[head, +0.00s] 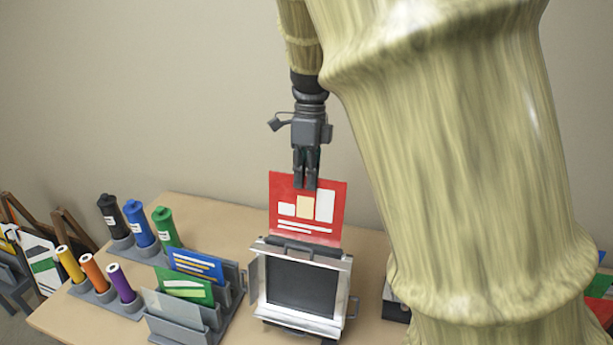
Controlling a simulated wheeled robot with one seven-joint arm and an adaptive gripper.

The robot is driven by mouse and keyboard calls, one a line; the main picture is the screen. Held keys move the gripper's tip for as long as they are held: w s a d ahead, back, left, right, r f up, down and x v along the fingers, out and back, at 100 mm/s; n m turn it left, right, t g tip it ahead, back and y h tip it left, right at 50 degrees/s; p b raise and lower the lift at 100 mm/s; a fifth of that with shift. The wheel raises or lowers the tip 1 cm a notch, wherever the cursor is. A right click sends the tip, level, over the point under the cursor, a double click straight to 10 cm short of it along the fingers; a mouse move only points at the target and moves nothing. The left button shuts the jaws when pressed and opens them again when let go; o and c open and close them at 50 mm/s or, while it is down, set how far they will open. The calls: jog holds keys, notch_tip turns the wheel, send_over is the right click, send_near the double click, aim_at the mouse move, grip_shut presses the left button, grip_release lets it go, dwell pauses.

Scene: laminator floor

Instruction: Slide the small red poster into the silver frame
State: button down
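The small red poster (307,207) is upright, with white and cream blocks and white lines on its face. My gripper (306,184) is shut on the poster's top edge and points down. The silver frame (343,289) stands on the table below, with a dark panel inside and a dark slot or clip along its top. The poster's lower edge is at or just behind the frame's top edge in the picture. I cannot tell whether it has entered the frame.
A grey rack (233,294) with blue, green and pale cards stands left of the frame. Several coloured rolls (135,225) stand in grey holders farther left. The wooden table (205,212) has bare room behind the rack. My arm hides much of the right side.

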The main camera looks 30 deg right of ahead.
aim_at(303, 231)
jog(key=shift+s+a+f, duration=0.1)
jog(key=shift+f, duration=0.7)
jog(key=shift+s+a+f, duration=0.1)
jog(key=shift+f, duration=0.7)
jog(key=shift+s+a+f+b, duration=0.25)
jog(key=shift+f+b, duration=0.25)
jog(key=shift+f, duration=1.25)
jog(key=shift+s+a+f+b, duration=0.15)
jog(key=shift+f+b, duration=0.3)
jog(key=shift+f, duration=1.3)
jog(key=shift+s+a+f+b, duration=0.15)
jog(key=shift+a+f+b, duration=0.25)
jog(key=shift+f, duration=1.35)
jog(key=shift+d, duration=0.1)
jog(key=c, duration=2.1)
grip_release()
jog(key=o, duration=0.5)
jog(key=shift+o, duration=0.2)
jog(key=shift+r, duration=0.1)
jog(key=r, duration=0.4)
jog(key=w+d+r, duration=0.1)
jog(key=r, duration=0.6)
jog(key=shift+w+d+r, duration=0.25)
jog(key=shift+d+r, duration=0.05)
jog(key=shift+d, duration=0.1)
